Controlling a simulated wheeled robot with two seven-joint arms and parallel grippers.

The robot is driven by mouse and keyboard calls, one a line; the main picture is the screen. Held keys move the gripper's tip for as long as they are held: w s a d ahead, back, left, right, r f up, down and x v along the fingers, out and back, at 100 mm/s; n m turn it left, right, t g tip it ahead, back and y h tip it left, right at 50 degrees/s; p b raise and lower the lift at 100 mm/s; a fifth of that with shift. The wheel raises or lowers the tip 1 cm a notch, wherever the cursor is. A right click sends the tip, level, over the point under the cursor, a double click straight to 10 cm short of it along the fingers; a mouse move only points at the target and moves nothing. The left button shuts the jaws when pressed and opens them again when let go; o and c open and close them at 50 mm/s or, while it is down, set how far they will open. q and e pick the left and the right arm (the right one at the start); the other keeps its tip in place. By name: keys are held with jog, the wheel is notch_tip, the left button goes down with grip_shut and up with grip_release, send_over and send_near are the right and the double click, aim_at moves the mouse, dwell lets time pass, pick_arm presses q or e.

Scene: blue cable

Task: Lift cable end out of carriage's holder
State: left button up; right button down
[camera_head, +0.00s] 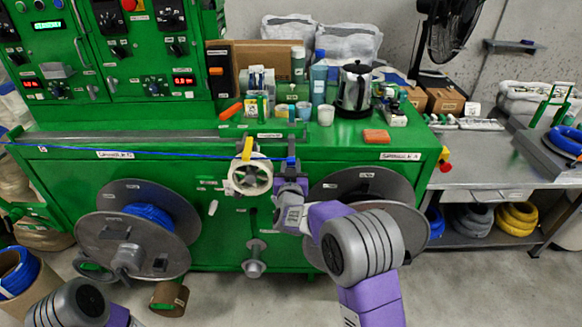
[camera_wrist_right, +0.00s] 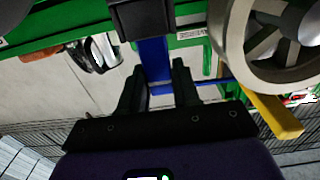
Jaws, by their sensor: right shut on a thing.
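The blue cable (camera_head: 190,155) runs thin and nearly level along the front of the green machine, from the left edge to the carriage's holder (camera_head: 291,148), a blue upright piece beside a white wheel (camera_head: 250,177). My right gripper (camera_head: 290,178) is at this holder, just below the table edge, and is shut on the cable end. The cable end itself is hidden by the fingers and holder. In the right wrist view, my right gripper's dark fingers (camera_wrist_right: 157,80) stand on either side of a blue bar (camera_wrist_right: 153,58) under a dark block. My left gripper is out of view.
The white wheel, on its yellow bracket (camera_wrist_right: 275,115), is close beside my right gripper. Large grey reels (camera_head: 165,253) sit lower on the machine's front. A kettle (camera_head: 354,88), cups and an orange block (camera_head: 376,136) stand on the green top (camera_head: 220,147).

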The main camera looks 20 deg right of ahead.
jog(key=shift+r, duration=0.1)
jog(key=shift+r+p, duration=2.05)
jog(key=shift+r, duration=0.75)
